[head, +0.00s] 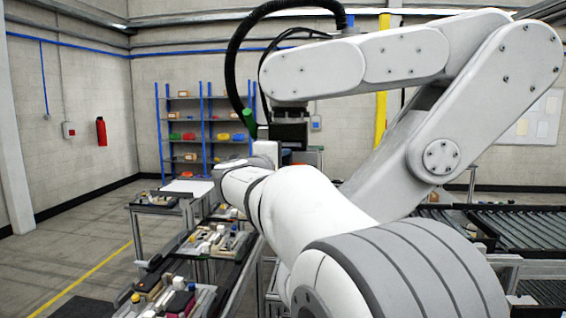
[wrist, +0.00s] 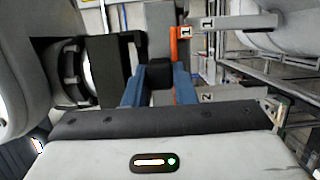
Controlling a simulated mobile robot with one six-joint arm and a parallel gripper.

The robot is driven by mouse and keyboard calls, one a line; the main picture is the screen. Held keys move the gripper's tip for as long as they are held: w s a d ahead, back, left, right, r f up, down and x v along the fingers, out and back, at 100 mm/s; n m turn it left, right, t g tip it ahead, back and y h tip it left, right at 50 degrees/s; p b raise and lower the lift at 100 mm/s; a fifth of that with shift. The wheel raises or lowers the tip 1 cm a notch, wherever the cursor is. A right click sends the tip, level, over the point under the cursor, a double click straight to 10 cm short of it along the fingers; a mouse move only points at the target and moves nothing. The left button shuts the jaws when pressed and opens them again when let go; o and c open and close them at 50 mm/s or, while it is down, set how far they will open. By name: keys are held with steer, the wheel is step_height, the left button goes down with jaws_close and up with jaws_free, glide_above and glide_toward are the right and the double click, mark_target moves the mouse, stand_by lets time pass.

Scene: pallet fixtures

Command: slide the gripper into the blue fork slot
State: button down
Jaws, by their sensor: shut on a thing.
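In the wrist view my gripper (wrist: 159,80) shows its grey body along the bottom and two blue finger-like prongs rising from its dark edge. A small black block (wrist: 158,71) sits between the prongs, and they appear shut on it. An upright orange piece (wrist: 180,48) stands just beyond the right prong, beside a grey bar labelled 1 (wrist: 232,22). A grey bar labelled 2 (wrist: 228,95) lies to the right of the prongs. I cannot make out a blue fork slot apart from the blue prongs. In the head view my arm hides the gripper's fingers.
Trays of small parts (head: 172,300) line a bench at the lower left in the head view. A roller conveyor (head: 530,228) runs at the right. A blue-framed shelf (head: 207,125) with bins stands at the back wall. Floor at left (head: 60,262) is mostly free.

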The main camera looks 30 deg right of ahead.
steer(key=shift+r, duration=0.15)
steer(key=shift+s+a+b, duration=0.1)
steer(key=shift+b, duration=0.2)
steer(key=s+a+b, duration=0.3)
steer(key=s+a, duration=0.1)
steer(key=s, duration=0.3)
steer(key=shift+a, duration=0.3)
stand_by(0.8)
steer(key=shift+w, duration=0.1)
step_height(320, 180, up, 7)
steer(key=p, duration=0.2)
stand_by(0.5)
